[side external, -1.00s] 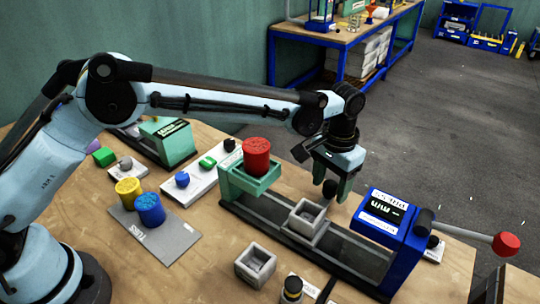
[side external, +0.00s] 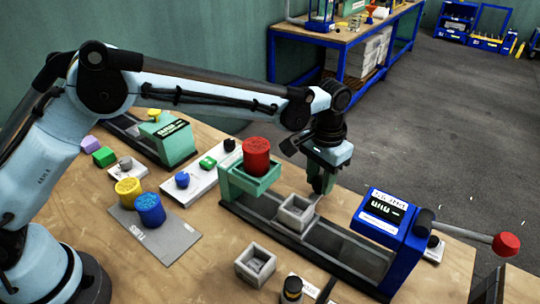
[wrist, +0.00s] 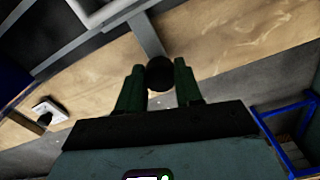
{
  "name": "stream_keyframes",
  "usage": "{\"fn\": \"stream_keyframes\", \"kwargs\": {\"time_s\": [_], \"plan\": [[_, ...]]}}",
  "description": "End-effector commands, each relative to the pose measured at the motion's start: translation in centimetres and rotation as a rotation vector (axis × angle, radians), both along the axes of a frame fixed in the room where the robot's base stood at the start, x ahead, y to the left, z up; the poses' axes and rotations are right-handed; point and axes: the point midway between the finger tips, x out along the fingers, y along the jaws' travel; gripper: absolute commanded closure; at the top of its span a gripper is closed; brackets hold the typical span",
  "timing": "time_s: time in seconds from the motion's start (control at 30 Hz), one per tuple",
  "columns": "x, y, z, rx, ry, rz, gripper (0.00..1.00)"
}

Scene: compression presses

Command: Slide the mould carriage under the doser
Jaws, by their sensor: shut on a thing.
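The grey mould carriage (side external: 297,214), an open square box, sits on the dark rail (side external: 335,240) between the green doser and the blue press. The doser (side external: 250,182) stands over the rail's left end with a red tub (side external: 256,155) on top. The carriage is just right of the doser, not under it. My gripper (side external: 321,187) is behind the carriage. In the wrist view, its green fingers are shut on the carriage's black knob (wrist: 160,73), at the end of a grey rod (wrist: 148,35). The knob is hidden in the side view.
The blue press (side external: 388,235), with a red-knobbed lever (side external: 506,244), stands over the rail's right end. A loose grey mould box (side external: 256,263) lies in front of the rail. Yellow (side external: 128,191) and blue (side external: 149,208) tubs stand on a grey mat at left.

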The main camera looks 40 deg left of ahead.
Motion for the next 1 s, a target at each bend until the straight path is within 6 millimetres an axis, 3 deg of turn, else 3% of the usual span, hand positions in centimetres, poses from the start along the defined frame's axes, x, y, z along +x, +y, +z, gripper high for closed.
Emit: {"fn": "stream_keyframes", "kwargs": {"time_s": [0.1, 0.33, 0.37, 0.53, 0.83, 1.0], "plan": [[0.0, 1.7, 0.1, 0.002, -0.001, 0.003, 1.00], [0.0, 1.7, 0.1, 0.001, -0.002, 0.002, 1.00], [0.0, 1.7, 0.1, 0.001, -0.002, 0.002, 0.64], [0.0, 1.7, 0.0, 0.001, -0.002, 0.002, 0.40], [0.0, 1.7, 0.2, 0.001, -0.001, 0.001, 0.40], [0.0, 1.7, 1.9, 0.001, -0.001, 0.001, 0.40]]}}
